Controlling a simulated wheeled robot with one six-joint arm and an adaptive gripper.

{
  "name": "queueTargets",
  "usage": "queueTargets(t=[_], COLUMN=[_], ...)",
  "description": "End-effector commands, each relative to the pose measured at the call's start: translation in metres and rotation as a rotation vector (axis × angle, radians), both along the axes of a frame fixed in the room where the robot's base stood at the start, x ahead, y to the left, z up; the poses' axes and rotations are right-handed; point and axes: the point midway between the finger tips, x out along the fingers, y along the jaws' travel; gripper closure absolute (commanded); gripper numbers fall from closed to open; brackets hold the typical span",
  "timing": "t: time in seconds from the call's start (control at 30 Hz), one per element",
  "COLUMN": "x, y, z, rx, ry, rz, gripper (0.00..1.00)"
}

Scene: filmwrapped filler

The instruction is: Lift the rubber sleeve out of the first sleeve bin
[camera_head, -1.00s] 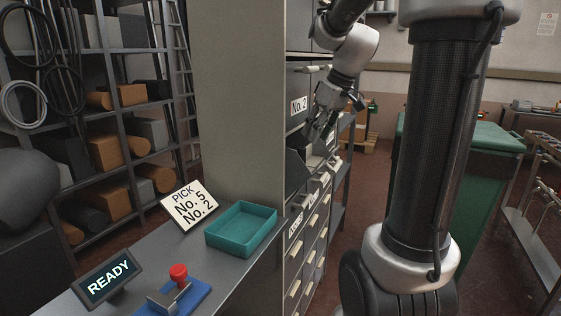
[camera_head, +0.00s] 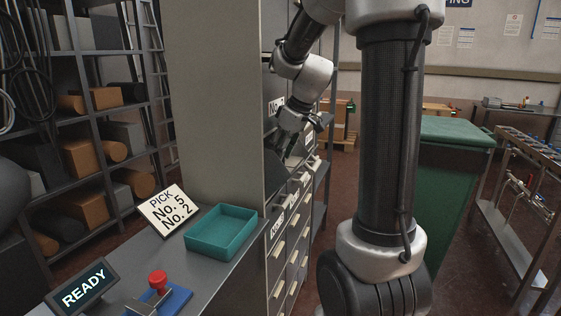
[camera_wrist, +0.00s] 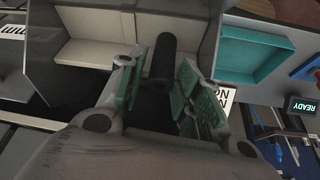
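In the wrist view, the rubber sleeve (camera_wrist: 161,60) is a black cylinder between the two green-padded fingers of my gripper (camera_wrist: 166,62). The fingers stand apart on either side of it, with little room to spare; I see no clear grip. The sleeve bin (camera_wrist: 90,52) around it is grey with pale inner surfaces. In the head view, my gripper (camera_head: 285,143) reaches down into an open bin at the cabinet front, below a partly covered number label. The sleeve is hidden there.
A teal tray (camera_head: 222,232) on the grey counter (camera_head: 205,272) is empty. Beside it stand a sign (camera_head: 168,213) reading PICK No. 5 No. 2, a READY display (camera_head: 84,287) and a red button (camera_head: 158,280). The cabinet's drawers (camera_head: 277,252) lie below the bin. A green container (camera_head: 450,180) stands right.

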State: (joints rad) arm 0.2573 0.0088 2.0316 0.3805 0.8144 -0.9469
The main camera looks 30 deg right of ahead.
Motion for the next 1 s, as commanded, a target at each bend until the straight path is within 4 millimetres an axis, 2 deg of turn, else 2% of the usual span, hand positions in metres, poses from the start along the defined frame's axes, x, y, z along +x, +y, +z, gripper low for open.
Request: queueTargets(t=[0.13,0.3,0.77,1.0], x=[0.0,0.0,-0.005,-0.006], y=[0.0,0.0,-0.004,-0.005], z=[0.0,0.0,0.007,0.041], rx=[0.0,0.0,0.0,0.0], ry=[0.0,0.0,-0.001,-0.005], rz=[0.0,0.0,-0.001,0.0], gripper=[0.68,0.99,1.0,1.0])
